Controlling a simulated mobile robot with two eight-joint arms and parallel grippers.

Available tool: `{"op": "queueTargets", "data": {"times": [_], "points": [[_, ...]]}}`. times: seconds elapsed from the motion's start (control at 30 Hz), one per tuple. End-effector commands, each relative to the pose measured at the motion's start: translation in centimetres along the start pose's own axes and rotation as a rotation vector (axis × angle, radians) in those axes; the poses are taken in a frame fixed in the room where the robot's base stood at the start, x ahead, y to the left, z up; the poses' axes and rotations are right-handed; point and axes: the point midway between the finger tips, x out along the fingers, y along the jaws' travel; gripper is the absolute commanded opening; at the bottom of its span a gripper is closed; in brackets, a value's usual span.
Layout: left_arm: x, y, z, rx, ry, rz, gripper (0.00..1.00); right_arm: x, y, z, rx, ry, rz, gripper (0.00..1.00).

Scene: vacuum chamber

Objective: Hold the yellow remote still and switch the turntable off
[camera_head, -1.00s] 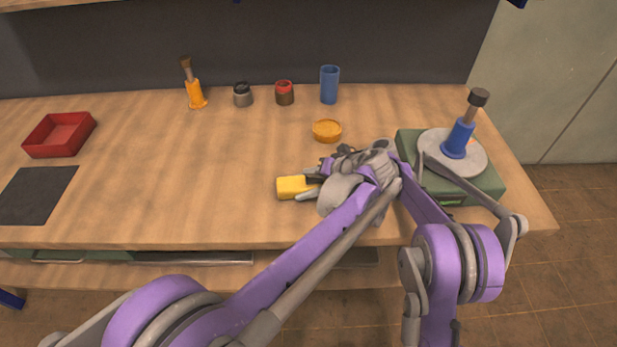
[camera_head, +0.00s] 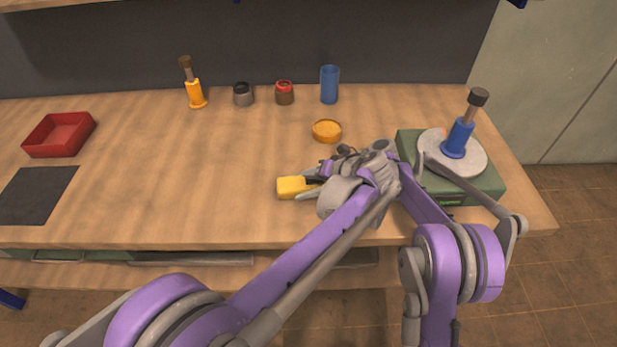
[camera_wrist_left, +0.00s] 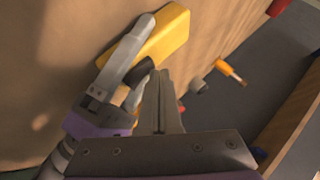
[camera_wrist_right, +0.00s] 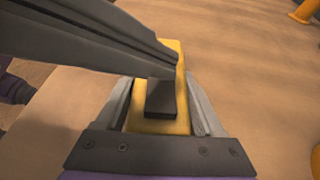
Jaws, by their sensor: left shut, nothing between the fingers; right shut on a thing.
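The yellow remote (camera_head: 293,188) lies near the front of the table. My right gripper (camera_wrist_right: 160,110) is shut on its sides; a black button (camera_wrist_right: 160,98) shows on the remote's top between the fingers. My left gripper (camera_wrist_left: 160,78) is shut and empty. Its fingertips are over the remote beside the black button; I cannot tell whether they touch it. The turntable is a green box (camera_head: 413,145) with a pale disc (camera_head: 480,162) at the right of the table. A blue tool with a dark top (camera_head: 460,135) stands on the disc. My arms partly hide the remote and the box.
An orange dish (camera_head: 327,130) lies behind my grippers. A blue cup (camera_head: 329,85), a red-topped jar (camera_head: 285,93), a grey jar (camera_head: 242,95) and an orange-handled brush (camera_head: 195,93) stand along the back. A red tray (camera_head: 60,137) and dark mat (camera_head: 38,195) are at left. The left-middle table is clear.

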Motion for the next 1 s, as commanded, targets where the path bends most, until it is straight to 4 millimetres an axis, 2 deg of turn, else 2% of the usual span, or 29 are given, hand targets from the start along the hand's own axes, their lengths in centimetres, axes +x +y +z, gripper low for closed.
{"op": "queueTargets", "data": {"times": [0.83,1.0], "points": [[-1.1,-0.8,-0.8,0.0,0.0,0.0,0.0,0.0,0.0,0.0,0.0,0.0,0.0,0.0],[-2.0,-1.4,-1.5,0.0,0.001,0.0,0.0,0.0,0.0,0.0,0.0,0.0,0.0,0.0]]}}
